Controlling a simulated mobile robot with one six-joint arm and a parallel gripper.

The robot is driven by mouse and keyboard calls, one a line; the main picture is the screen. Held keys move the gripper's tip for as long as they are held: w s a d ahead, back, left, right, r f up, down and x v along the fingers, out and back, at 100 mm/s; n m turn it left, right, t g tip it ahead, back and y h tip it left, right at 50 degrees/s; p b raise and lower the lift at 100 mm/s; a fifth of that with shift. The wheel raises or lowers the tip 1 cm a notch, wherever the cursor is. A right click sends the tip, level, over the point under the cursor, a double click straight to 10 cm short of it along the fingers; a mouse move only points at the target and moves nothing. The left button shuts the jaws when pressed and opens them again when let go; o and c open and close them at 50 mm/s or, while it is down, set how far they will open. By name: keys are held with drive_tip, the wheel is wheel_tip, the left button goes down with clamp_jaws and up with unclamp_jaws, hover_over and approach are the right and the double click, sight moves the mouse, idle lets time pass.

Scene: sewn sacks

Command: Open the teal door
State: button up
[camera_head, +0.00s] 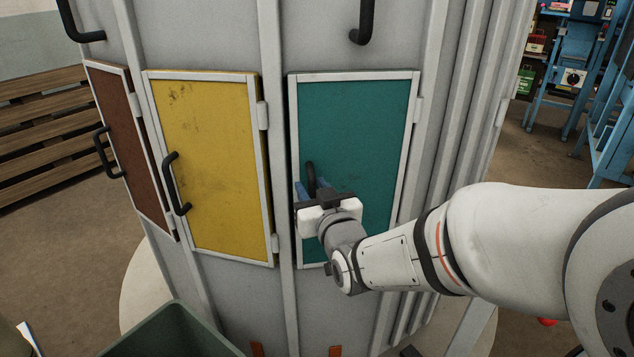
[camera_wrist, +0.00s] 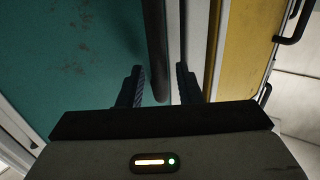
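The teal door (camera_head: 355,130) in its light grey frame is on the right face of the grey cabinet and looks closed. It also shows at the left of the wrist view (camera_wrist: 75,60). Its black upright handle (camera_head: 310,172) is near the door's left edge, partly hidden by my gripper. My gripper (camera_head: 318,187) is at this handle. In the wrist view, the two dark fingers of my gripper (camera_wrist: 160,86) are apart, with the handle (camera_wrist: 156,45) between them. A gap shows on each side of the handle.
A yellow door (camera_head: 210,150) with a black handle (camera_head: 174,185) is to the left, and a brown door (camera_head: 128,145) beyond it. Both look closed. A green bin (camera_head: 170,335) stands in front at the bottom. Blue shelving (camera_head: 605,120) is at the far right.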

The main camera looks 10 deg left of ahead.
drive_tip(key=shift+w+a, duration=0.2)
drive_tip(key=shift+w, duration=0.15)
drive_tip(key=shift+c, duration=0.4)
clamp_jaws()
